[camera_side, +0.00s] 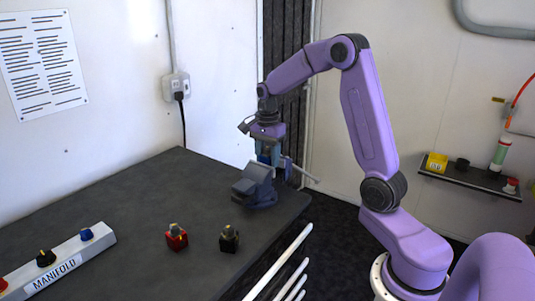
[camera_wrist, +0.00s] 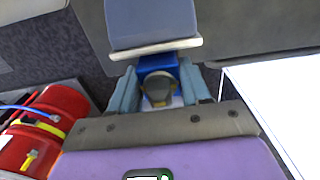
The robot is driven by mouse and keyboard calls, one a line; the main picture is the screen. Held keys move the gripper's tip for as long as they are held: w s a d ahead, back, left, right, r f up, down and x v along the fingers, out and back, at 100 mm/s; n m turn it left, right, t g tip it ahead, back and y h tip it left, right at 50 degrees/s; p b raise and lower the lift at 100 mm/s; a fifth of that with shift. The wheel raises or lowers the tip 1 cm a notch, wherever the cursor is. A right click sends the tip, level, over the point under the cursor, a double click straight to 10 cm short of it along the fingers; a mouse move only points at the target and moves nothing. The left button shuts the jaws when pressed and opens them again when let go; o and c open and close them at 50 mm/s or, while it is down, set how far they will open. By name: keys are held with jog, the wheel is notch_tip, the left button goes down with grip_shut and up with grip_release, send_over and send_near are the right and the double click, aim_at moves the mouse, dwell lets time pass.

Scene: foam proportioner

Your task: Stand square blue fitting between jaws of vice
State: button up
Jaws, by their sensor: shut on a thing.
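The square blue fitting (camera_wrist: 158,64), with a dark round end, is between the two fingers of my gripper (camera_wrist: 159,88) in the wrist view. My gripper is shut on it. In the side view my gripper (camera_side: 268,154) points down over the back of the vice, and the fitting is mostly hidden there. The blue-grey vice (camera_side: 256,187) stands near the table's far right corner, its handle sticking out to the right. In the wrist view a vice block (camera_wrist: 150,22) with a pale jaw edge lies just beyond the fitting. I cannot tell whether the fitting touches the jaws.
A red fitting (camera_side: 176,238) and a black fitting (camera_side: 229,240) stand on the dark table (camera_side: 130,205). A white manifold (camera_side: 62,264) lies at the left. A wall shelf (camera_side: 470,181) holds small items. Red cylinders (camera_wrist: 48,118) show at the left in the wrist view.

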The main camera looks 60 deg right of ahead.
dwell(0.4)
jog(key=o, duration=1.3)
jog(key=shift+r, duration=4)
